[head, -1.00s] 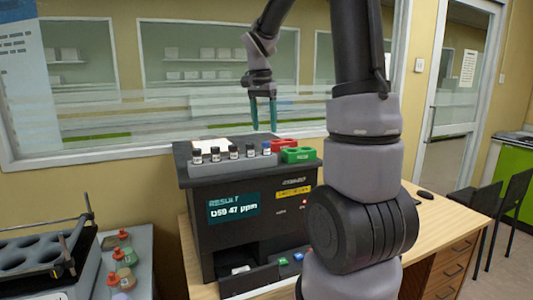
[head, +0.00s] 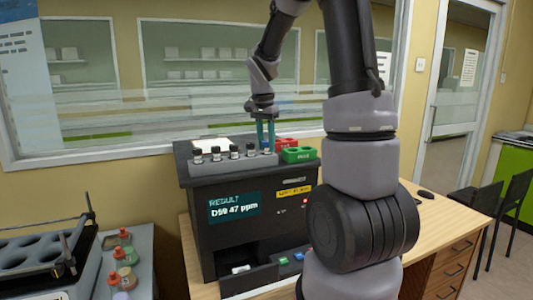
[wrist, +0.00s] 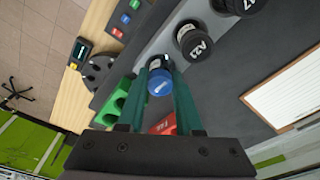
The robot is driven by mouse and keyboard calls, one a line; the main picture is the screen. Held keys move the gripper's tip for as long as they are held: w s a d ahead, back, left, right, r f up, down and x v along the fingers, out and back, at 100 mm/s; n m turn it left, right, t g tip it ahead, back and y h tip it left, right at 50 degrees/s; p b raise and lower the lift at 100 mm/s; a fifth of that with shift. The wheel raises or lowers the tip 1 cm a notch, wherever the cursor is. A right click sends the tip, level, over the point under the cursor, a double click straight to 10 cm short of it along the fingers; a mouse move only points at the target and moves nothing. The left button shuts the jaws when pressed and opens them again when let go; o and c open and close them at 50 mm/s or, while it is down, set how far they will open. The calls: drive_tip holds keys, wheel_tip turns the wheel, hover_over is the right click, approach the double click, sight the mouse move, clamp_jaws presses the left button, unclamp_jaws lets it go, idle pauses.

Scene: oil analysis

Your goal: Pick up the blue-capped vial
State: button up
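The blue-capped vial (wrist: 159,82) stands at the right end of the grey rack (head: 224,164) on top of the analyzer. In the wrist view its blue cap lies between my two green fingers, which appear to touch it on both sides. My gripper (head: 265,146) points straight down over the rack's right end and appears shut on this vial. The vial is mostly hidden by my fingers in the head view.
A green bin (head: 298,155) and a red bin (head: 287,142) sit just right of the rack. A white sheet (head: 211,143) lies behind it. The black analyzer (head: 280,235) shows a result screen. Bottles (head: 124,256) stand on the left.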

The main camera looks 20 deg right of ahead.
clamp_jaws()
drive_tip(key=shift+r, duration=0.1)
